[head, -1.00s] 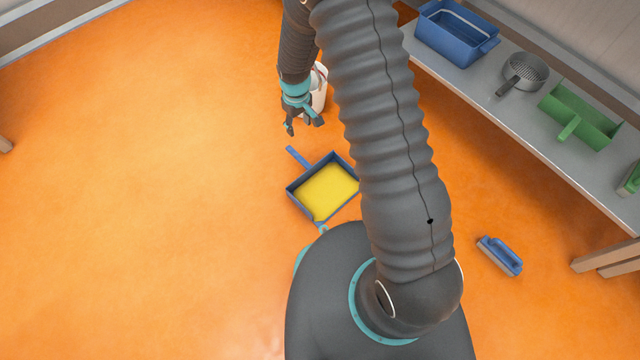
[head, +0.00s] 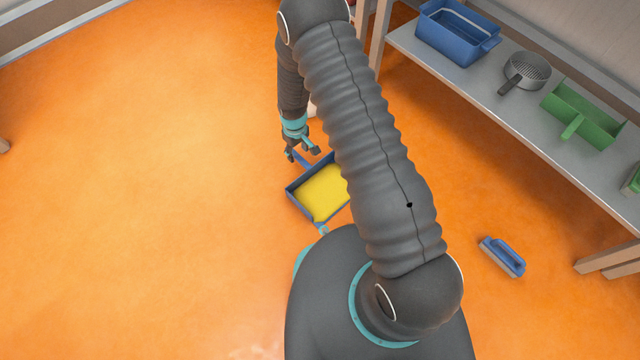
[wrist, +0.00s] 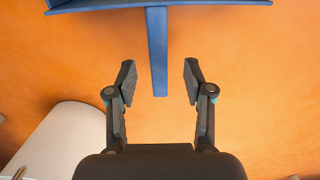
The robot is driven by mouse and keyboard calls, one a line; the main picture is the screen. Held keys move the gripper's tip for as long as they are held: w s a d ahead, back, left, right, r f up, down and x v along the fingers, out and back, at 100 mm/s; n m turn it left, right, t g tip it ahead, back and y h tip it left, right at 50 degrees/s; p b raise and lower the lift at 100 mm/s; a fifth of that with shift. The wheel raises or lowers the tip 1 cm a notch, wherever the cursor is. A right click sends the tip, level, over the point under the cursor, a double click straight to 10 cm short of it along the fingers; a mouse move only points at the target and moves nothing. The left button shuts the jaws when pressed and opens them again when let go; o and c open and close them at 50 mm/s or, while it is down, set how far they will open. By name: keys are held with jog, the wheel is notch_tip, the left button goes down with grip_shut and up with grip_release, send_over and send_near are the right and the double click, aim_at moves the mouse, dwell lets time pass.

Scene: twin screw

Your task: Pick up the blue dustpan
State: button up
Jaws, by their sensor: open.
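The blue dustpan (head: 292,199) lies on the orange floor in front of my base, with yellow material in its pan. My arm hides its right side in the head view. Its handle points away from my base. My gripper (head: 303,154) is at the handle in the head view. In the wrist view the dustpan's blue handle (wrist: 157,50) reaches down between the two fingers of my open gripper (wrist: 158,80), with a gap on both sides. The dustpan's edge (wrist: 100,4) shows at the top of that view. The fingers hold nothing.
A blue brush (head: 502,257) lies on the floor at the right. A bench (head: 480,88) along the right wall bears a blue bin (head: 455,38), a strainer (head: 526,72) and a green dustpan (head: 583,117). A white object (wrist: 62,145) stands left of my gripper. The left floor is clear.

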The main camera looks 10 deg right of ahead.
aim_at(298, 157)
notch_tip(298, 157, down, 5)
jog(key=shift+w+a+r+b, duration=0.1)
jog(key=shift+w+b, duration=0.05)
jog(key=shift+b, duration=0.2)
grip_shut()
